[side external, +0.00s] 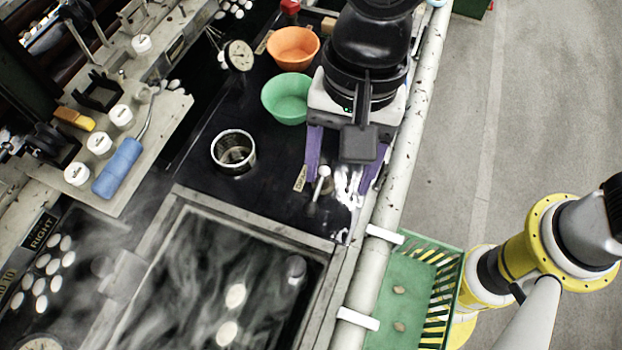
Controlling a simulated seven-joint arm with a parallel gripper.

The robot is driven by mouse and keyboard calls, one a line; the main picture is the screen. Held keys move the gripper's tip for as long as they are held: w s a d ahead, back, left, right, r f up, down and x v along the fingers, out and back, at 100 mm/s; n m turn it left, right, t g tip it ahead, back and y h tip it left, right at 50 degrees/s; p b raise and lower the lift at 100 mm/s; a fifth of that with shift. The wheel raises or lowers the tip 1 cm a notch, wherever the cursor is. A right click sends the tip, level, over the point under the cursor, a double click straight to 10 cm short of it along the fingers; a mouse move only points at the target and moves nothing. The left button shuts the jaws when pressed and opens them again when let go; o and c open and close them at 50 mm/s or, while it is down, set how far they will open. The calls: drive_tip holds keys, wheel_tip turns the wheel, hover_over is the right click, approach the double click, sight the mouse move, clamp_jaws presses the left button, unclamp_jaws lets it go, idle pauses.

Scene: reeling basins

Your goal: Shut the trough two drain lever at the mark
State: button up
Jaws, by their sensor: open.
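A small lever with a pale round knob (324,171) stands on the dark deck behind the steaming trough (335,243), its stem slanting down to the left. I take it for the drain lever. A small tan tag (300,179) with unreadable writing lies just left of it. My gripper (340,182) hangs over this spot with its two purple fingers spread apart. The knob is near the left finger, within the span of the fingers in this view; I cannot tell the height between them or see contact. A shiny metal patch (349,186) shows between the fingers. I cannot make out the mark.
A green bowl (287,98), an orange bowl (293,48) and a metal cup (233,151) stand left of my gripper. A dial gauge (238,55) stands farther back. A pale pipe rail (405,165) runs along the right edge, with a green basket (375,335) outside it.

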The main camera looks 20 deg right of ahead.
drive_tip(key=w+m+g, duration=0.2)
drive_tip(key=w, duration=0.2)
drive_tip(key=m+g+y, duration=0.1)
drive_tip(key=m, duration=0.1)
approach(310, 203)
drive_tip(key=x, duration=0.9)
drive_tip(key=shift+f, duration=0.15)
clamp_jaws()
idle(1.0)
